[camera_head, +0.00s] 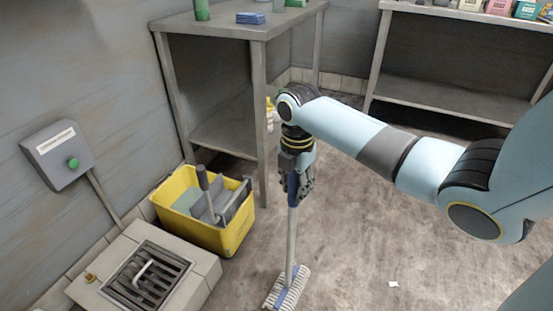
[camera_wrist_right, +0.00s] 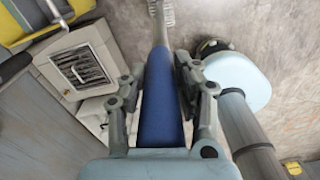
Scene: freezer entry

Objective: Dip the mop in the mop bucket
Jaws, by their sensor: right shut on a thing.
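My right gripper (camera_head: 297,185) is shut on the blue grip of the mop (camera_head: 291,240), whose pale pole hangs down to a striped white and blue head (camera_head: 287,288) at the floor. In the right wrist view the gripper's fingers (camera_wrist_right: 163,85) stand on both sides of the blue grip (camera_wrist_right: 161,110), and part of the mop head shows at the top. The yellow mop bucket (camera_head: 236,236) stands on the floor left of the mop, with a grey wringer and a dark handle in it. The mop head is outside the bucket. My left gripper is not in view.
A floor drain with a metal grate (camera_head: 148,277) in a raised tiled block lies in front of the bucket. A grey table (camera_head: 262,110) stands behind it. A wall box with a green button (camera_head: 60,155) is at left. Open floor (camera_head: 360,240) lies to the right.

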